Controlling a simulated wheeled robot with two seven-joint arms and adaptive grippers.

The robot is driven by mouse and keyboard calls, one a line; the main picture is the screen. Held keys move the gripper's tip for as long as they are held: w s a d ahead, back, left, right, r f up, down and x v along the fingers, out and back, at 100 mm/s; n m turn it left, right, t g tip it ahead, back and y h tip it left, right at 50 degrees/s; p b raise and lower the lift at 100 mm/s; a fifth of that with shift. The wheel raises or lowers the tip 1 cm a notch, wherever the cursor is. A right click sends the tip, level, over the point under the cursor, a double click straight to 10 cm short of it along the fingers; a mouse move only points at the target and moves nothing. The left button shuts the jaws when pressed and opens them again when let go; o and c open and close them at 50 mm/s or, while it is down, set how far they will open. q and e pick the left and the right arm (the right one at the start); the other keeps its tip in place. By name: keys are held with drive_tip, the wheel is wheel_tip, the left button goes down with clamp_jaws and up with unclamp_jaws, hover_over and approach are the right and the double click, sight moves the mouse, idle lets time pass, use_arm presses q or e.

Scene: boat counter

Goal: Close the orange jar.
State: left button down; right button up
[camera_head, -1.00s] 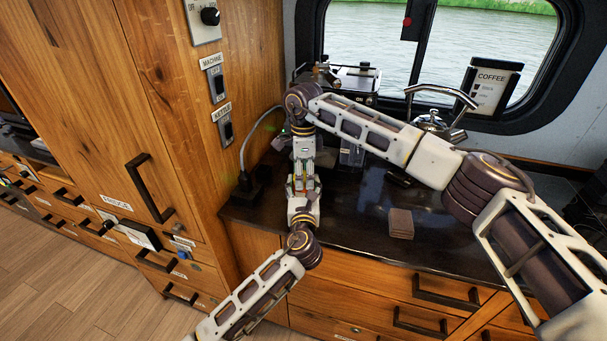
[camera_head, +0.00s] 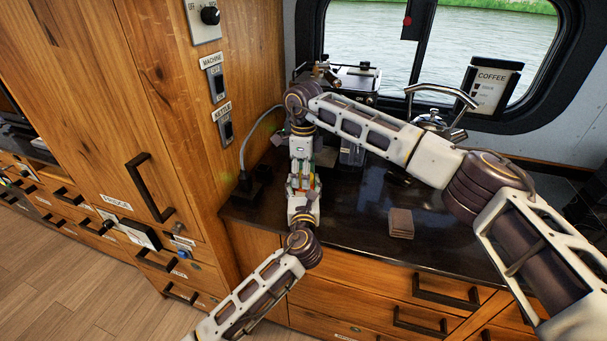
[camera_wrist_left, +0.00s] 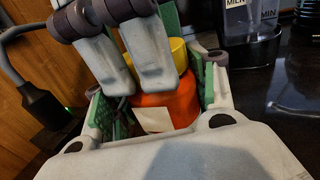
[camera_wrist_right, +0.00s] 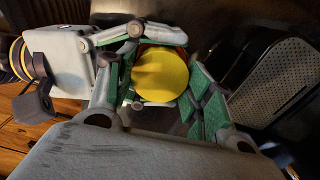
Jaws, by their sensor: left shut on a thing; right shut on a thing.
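The orange jar (camera_wrist_left: 177,108) shows in the left wrist view, with a pale label on its side. The yellow lid (camera_wrist_right: 161,75) is at the top of the jar and shows from above in the right wrist view, a thin orange edge behind it. My left gripper (camera_head: 302,183) is shut around the jar body. My right gripper (camera_head: 302,163) is shut on the lid, its fingers crossing in front of the jar in the left wrist view. In the head view the grippers and arms mostly hide the jar. Whether the lid is fully seated cannot be told.
The dark counter (camera_head: 350,232) has free room right of the grippers. A stack of brown coasters (camera_head: 401,223) lies there. A coffee machine (camera_head: 352,82) stands behind. The wooden cabinet wall (camera_head: 185,120) and a plug with a cable (camera_head: 246,182) are close on the left.

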drive_tip(key=o, duration=1.1)
drive_tip(key=shift+r, duration=0.1)
drive_tip(key=shift+r, duration=2.2)
drive_tip(key=shift+r+n, duration=1.7)
drive_tip(key=shift+r, duration=0.05)
drive_tip(key=shift+f, duration=0.15)
